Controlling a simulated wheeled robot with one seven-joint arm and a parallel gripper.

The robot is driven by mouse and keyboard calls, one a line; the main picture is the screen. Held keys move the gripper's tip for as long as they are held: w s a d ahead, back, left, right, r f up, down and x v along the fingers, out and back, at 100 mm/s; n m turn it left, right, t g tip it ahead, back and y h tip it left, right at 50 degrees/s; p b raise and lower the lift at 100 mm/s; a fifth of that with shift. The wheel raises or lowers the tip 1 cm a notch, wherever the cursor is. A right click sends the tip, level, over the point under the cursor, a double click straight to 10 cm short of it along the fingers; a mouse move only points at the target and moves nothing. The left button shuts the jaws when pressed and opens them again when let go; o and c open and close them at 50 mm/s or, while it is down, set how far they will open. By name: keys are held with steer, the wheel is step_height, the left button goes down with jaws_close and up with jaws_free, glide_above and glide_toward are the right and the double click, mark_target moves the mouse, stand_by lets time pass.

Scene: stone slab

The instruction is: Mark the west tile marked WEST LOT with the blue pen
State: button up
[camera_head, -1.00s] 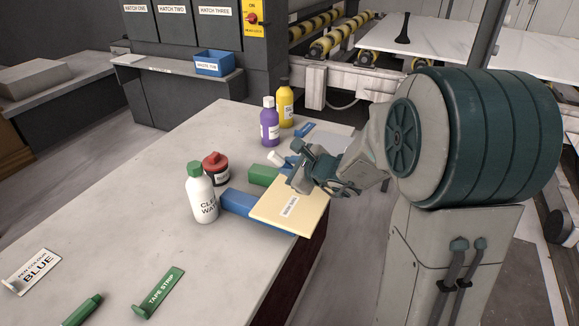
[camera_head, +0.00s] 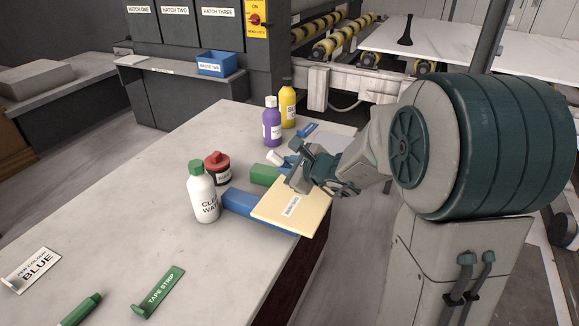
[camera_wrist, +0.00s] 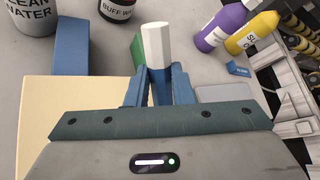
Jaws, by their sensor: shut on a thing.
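My gripper (camera_head: 293,166) is shut on a blue pen with a white end. In the wrist view the pen's white end (camera_wrist: 155,45) points away from me, and its blue body (camera_wrist: 160,88) sits between the fingers. A cream tile (camera_head: 277,212) with a small white label lies near the slab's right edge, over a blue block (camera_head: 240,203). The label's words are too small to read surely. My gripper is at the tile's far right side, and the pen looks apart from the tile. The tile also shows at left in the wrist view (camera_wrist: 60,98).
Purple (camera_head: 271,125) and yellow (camera_head: 287,107) bottles stand behind. A "PEN COLOUR BLUE" sign (camera_head: 32,270) is at left. The slab's left middle is clear.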

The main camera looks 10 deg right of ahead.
steer(key=shift+a, duration=0.15)
step_height(320, 180, up, 7)
steer(key=p, duration=0.4)
steer(key=shift+p, duration=0.35)
stand_by(0.4)
